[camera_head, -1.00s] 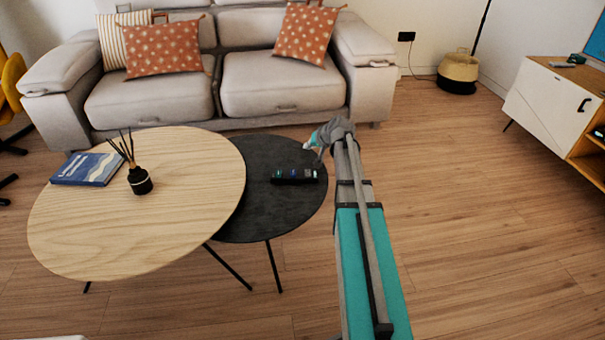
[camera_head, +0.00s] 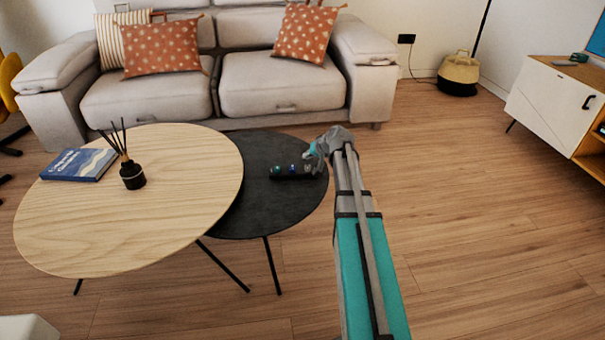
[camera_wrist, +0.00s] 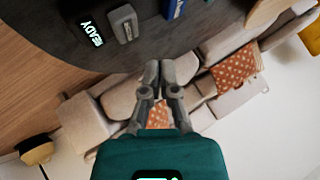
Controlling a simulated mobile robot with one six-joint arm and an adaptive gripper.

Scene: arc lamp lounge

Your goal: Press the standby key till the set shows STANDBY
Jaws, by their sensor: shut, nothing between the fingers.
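The set is a small dark unit (camera_head: 288,173) on the round black side table (camera_head: 262,215). Green and blue keys show on it in the head view; my gripper hides part of its right end. In the wrist view its lit display (camera_wrist: 91,34) reads READY, turned sideways. Beside the display is a grey key (camera_wrist: 124,24), and a blue key (camera_wrist: 175,8) is at the top edge. I cannot read any key label. My gripper (camera_wrist: 163,68) is shut and empty, with its fingertips just short of the table edge in the wrist picture. It also shows over the set's right end in the head view (camera_head: 311,156).
A wooden coffee table (camera_head: 90,230) with a blue book (camera_head: 80,164) and a reed diffuser (camera_head: 132,176) overlaps the black table at left. A sofa (camera_head: 170,100) stands behind. A white cabinet (camera_head: 545,100) is at far right. Floor at right is clear.

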